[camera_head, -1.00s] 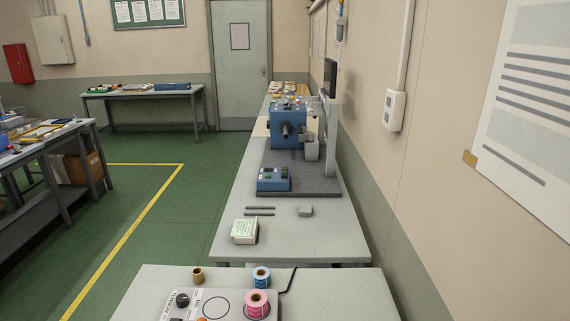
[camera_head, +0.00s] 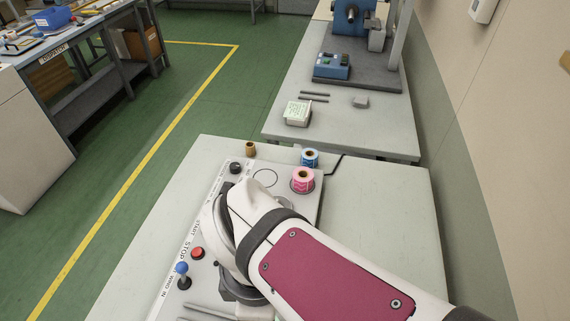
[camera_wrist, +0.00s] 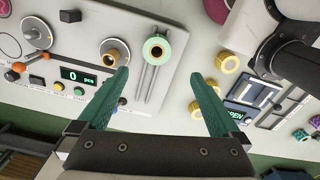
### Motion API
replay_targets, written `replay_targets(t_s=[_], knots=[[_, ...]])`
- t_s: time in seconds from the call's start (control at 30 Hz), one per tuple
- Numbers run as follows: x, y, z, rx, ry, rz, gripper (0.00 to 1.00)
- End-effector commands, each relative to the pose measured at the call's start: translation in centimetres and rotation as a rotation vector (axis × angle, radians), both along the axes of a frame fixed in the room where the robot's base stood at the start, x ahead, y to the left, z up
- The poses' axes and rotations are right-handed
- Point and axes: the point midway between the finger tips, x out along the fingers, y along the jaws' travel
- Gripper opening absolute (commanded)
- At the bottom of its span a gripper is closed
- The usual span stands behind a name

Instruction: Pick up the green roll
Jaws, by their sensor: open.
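The green roll (camera_wrist: 156,48) is pale green with a gold core. In the wrist view it stands on the light grey panel, at the upper end of two parallel grooves. My gripper (camera_wrist: 159,76) is open, with its two teal fingers spread. In that view the roll shows beyond and between the fingertips, with nothing held. In the head view my arm comes in from the lower right and hides the gripper and the area under it. I cannot make out the green roll there.
A gold core on a spindle (camera_wrist: 112,53) stands left of the green roll. Several yellow rolls (camera_wrist: 229,62) lie to the right, near a display unit (camera_wrist: 240,115). In the head view, a pink roll (camera_head: 302,181), a blue roll (camera_head: 310,158) and a brown core (camera_head: 250,149) stand at the table's far end.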

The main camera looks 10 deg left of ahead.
Motion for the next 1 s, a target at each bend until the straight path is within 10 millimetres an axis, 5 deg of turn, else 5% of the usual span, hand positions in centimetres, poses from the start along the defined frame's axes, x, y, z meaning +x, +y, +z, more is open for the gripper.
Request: replay_targets(t_s=[0.3,0.7,1.0], knots=[[-0.2,0.0,-8.1,-0.006,0.005,0.028,1.00],[0.5,0.2,-14.8,-0.006,0.003,0.026,1.00],[0.6,0.3,-15.5,-0.001,-0.001,0.024,0.96]])
